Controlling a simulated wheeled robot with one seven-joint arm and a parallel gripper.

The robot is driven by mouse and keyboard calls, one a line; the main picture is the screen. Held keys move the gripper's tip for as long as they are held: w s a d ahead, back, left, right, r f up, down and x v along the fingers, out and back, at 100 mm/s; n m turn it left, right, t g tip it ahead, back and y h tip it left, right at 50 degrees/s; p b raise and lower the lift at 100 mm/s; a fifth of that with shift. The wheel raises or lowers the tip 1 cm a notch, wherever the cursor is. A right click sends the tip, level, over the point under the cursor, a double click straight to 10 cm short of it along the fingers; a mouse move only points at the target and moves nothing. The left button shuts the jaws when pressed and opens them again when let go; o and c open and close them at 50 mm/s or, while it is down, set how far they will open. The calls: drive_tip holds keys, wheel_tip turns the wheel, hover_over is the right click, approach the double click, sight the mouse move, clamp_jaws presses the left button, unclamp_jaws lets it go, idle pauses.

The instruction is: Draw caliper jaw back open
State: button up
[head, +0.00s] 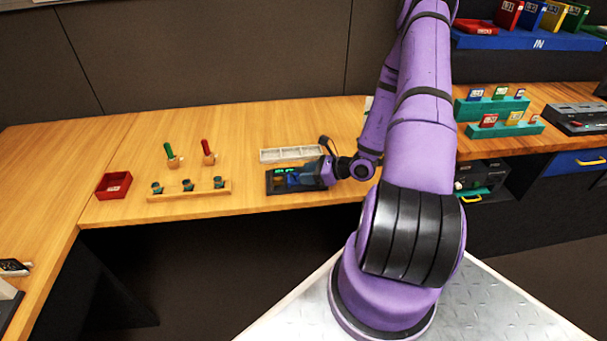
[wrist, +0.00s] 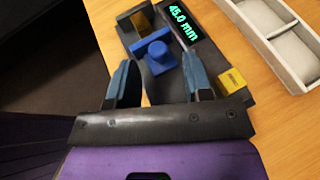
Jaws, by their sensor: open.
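The caliper has a dark base (wrist: 236,62) and a lit green display (wrist: 182,22) reading 45.0 mm. Its blue jaw (wrist: 153,55), with a round knob on top, sits beside a brown-gold block (wrist: 141,22) at the far end of the base. A yellow labelled block (wrist: 231,80) is at the right side of the base. My gripper (wrist: 160,75) is open, with one finger on each side of the knob's near side. I cannot tell whether either finger touches it. In the head view the caliper (head: 283,190) lies near the table's front edge, partly hidden by my gripper (head: 322,173).
A pale compartment tray (head: 291,154) lies just behind the caliper. To the left are a wooden rack (head: 190,195) with several dark cups, red and green handled tools (head: 207,150) and a red box (head: 113,186). The wooden table is bare between these.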

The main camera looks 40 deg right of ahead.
drive_tip(key=v, duration=0.9)
drive_tip(key=shift+f, duration=0.1)
drive_tip(key=w+a+r+n+g+y, duration=0.1)
drive_tip(key=a+r+n+g, duration=0.4)
drive_tip(key=a+r+n, duration=0.5)
drive_tip(key=w+a+r+n+g, duration=0.1)
drive_tip(key=a+r+n+g, duration=0.4)
drive_tip(key=r, duration=0.9)
drive_tip(key=s+a+r+n+t+h, duration=0.2)
drive_tip(key=s+a+r+n+h, duration=0.2)
drive_tip(key=s+r+n, duration=0.3)
drive_tip(key=s+a+r+n+t+h, duration=0.2)
drive_tip(key=s+a+r+n+h, duration=0.2)
drive_tip(key=s+r+n, duration=0.3)
wheel_tip(320, 180, up, 4)
drive_tip(key=shift+s+a+r, duration=0.1)
drive_tip(key=shift+s+a, duration=0.6)
